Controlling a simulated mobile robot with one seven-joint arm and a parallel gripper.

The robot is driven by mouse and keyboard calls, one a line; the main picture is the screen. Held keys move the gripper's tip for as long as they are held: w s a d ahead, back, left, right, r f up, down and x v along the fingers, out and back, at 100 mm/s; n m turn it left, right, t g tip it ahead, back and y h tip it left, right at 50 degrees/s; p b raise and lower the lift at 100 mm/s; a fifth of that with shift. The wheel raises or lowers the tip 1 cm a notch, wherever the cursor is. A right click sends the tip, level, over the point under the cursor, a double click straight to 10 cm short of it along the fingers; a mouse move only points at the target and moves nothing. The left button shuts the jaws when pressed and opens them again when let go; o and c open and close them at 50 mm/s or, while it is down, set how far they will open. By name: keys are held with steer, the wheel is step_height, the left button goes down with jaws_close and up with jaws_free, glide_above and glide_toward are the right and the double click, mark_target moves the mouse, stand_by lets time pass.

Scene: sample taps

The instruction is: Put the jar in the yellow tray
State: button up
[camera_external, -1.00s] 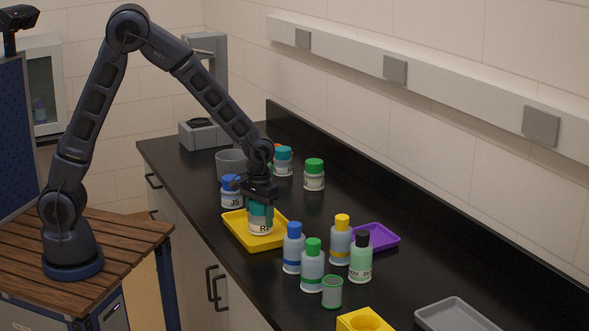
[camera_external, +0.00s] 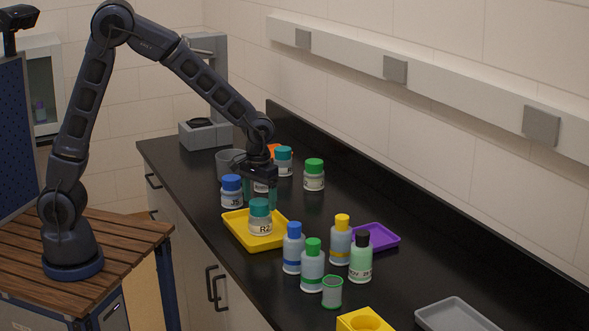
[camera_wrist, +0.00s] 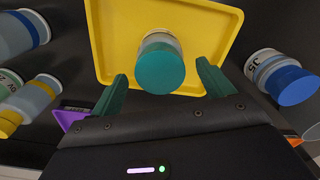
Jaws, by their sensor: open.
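The jar (camera_external: 260,222), grey with a teal lid and a label reading R2, stands upright in the yellow tray (camera_external: 233,226). In the wrist view the jar (camera_wrist: 162,62) stands inside the rim of the yellow tray (camera_wrist: 103,42). My gripper (camera_external: 260,202) is open and empty, behind the jar and higher in the external view. In the wrist view its two green fingers (camera_wrist: 163,82) are spread apart, with the jar's lid between and beyond them. The fingers do not touch the jar.
A blue-lidded jar (camera_external: 231,191) stands just left of my gripper, with other jars (camera_external: 314,175) behind. Several bottles (camera_external: 312,265) stand right of the yellow tray, near a purple tray (camera_external: 377,237). A grey tray (camera_external: 455,315) lies at the front right.

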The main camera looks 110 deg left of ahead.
step_height(320, 180, up, 6)
steer(key=shift+d+r, duration=0.1)
steer(key=shift+r, duration=0.15)
steer(key=s+d+r+m+t, duration=0.1)
steer(key=s+d+r+m, duration=0.1)
steer(key=s+d+r, duration=0.3)
steer(key=s+d+r+m, duration=0.1)
steer(key=d+r+m, duration=0.15)
steer(key=d, duration=0.35)
steer(key=s+d+r+m+t, duration=0.1)
steer(key=s+d+r+m, duration=0.1)
steer(key=s+d+r, duration=0.3)
steer(key=s+d+r+m+t, duration=0.1)
steer(key=s+d+m+t, duration=0.1)
steer(key=s+d+m, duration=0.5)
steer(key=s+d, duration=0.6)
steer(key=s, duration=0.2)
steer(key=shift+d+r+t, duration=0.2)
steer(key=shift+r+t, duration=0.05)
steer(key=shift+t, duration=0.05)
